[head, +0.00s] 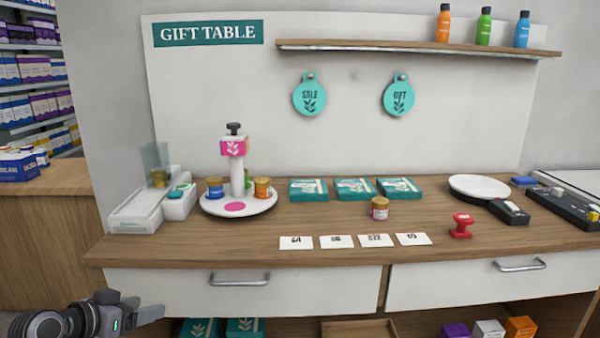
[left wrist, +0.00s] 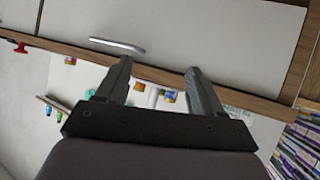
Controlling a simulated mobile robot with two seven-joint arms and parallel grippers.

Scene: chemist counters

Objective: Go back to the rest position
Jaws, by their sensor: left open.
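My left gripper (head: 140,309) shows at the lower left of the head view, in front of the counter and below its top. In the left wrist view the left gripper (left wrist: 157,78) has its two fingers apart with nothing between them that it holds. The counter drawers and the gift table lie beyond the fingers there. My right gripper is in neither view.
The wooden counter (head: 330,222) carries a round white stand (head: 240,205) with small jars, teal boxes (head: 354,190), one jar (head: 380,209), several price cards (head: 337,242), a red stamp (head: 462,225) and a round scale (head: 479,187). Drawer handles (head: 240,282) stick out in front.

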